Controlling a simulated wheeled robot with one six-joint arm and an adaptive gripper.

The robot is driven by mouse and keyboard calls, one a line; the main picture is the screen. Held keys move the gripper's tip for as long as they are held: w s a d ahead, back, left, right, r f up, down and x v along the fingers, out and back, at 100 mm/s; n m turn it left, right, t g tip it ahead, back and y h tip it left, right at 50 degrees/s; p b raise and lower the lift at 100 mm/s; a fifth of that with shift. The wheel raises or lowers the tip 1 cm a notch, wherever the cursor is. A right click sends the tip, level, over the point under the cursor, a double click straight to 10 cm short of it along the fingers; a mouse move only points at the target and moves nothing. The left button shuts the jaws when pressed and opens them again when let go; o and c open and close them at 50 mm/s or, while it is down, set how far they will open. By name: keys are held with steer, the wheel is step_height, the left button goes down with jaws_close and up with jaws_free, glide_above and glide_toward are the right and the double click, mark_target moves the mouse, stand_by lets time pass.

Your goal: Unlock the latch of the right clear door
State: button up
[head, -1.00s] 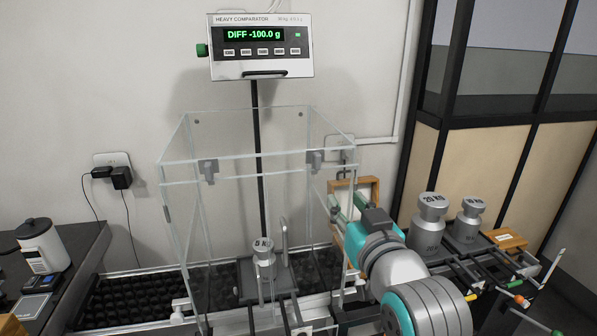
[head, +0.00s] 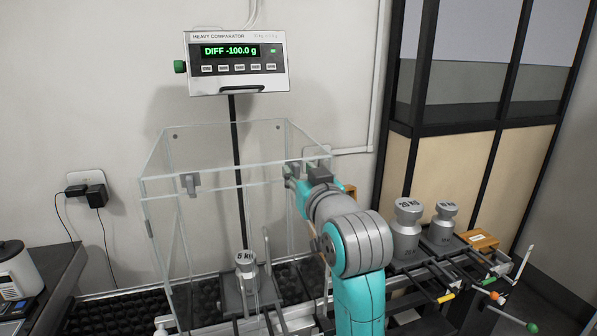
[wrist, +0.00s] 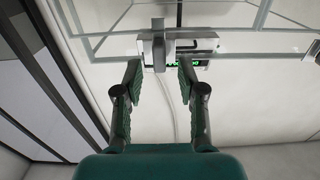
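The clear case has a pane on its right front (head: 280,220), below the top rail. The right grey latch (wrist: 165,45) shows in the wrist view, just beyond and between my fingertips; in the head view my gripper hides it. My gripper (wrist: 160,75) is open, with a finger on either side and nothing held. In the head view my gripper (head: 299,176) is at the top right front corner of the case. I cannot tell whether a finger touches the latch. The left grey latch (head: 190,183) hangs on the same rail.
The comparator display (head: 235,62) on the wall reads DIFF -100.0 g. A 5 kg weight (head: 246,264) stands inside the case. Two larger weights (head: 405,232) (head: 444,224) stand on the rack at right, beside a wooden box (head: 478,240). A dark table is at left.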

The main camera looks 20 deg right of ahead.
steer(key=shift+w, duration=0.7)
jaws_close()
